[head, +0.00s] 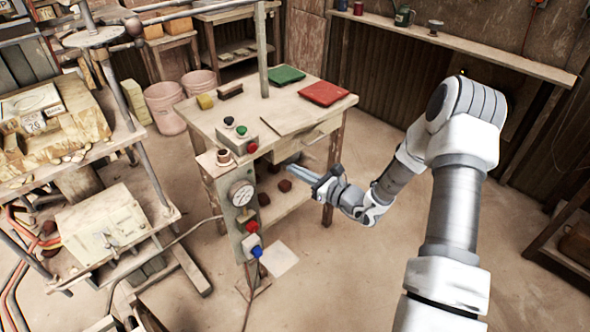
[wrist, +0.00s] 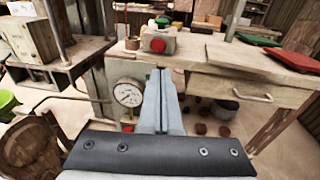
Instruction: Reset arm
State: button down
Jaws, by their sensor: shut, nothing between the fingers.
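My gripper (head: 302,173) is at the end of my arm, in front of the wooden work table (head: 222,118) in the head view. Its fingers point left toward the control post with the gauge (head: 241,193). In the wrist view my gripper (wrist: 160,75) has its two long fingers together, with nothing between them. Beyond the fingertips is the button box (wrist: 158,40) with a red and a green button, on the table's front edge. I see no contact between the fingers and the box.
A red tray (head: 324,93) and a green tray (head: 286,75) lie on the table. A cluttered bench (head: 150,130) stands at the left. A wall shelf (head: 460,42) runs behind my arm. The floor (head: 380,270) around my arm is mostly clear.

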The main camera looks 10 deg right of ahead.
jog(key=s+a+r+n+g+p, duration=0.1)
jog(key=s+a+r+n+g, duration=0.45)
jog(key=s+r+n, duration=0.25)
jog(key=s+a+r+n+g+p, duration=0.1)
jog(key=s+a+r+n+g, duration=0.3)
jog(key=s+r+n+g, duration=0.3)
jog(key=s+d+r+n+t+h, duration=0.2)
jog(key=s+d+r+n+h, duration=0.3)
jog(key=s, duration=0.4)
jog(key=s+d+r+n+t+h+p, duration=0.1)
jog(key=s+d+r+n+t+h, duration=0.2)
jog(key=s+d+r+n+h, duration=0.3)
jog(key=shift+s+d+r+n, duration=0.45)
jog(key=shift+s+d+n, duration=0.6)
jog(key=shift+s, duration=0.5)
jog(key=shift+d, duration=0.1)
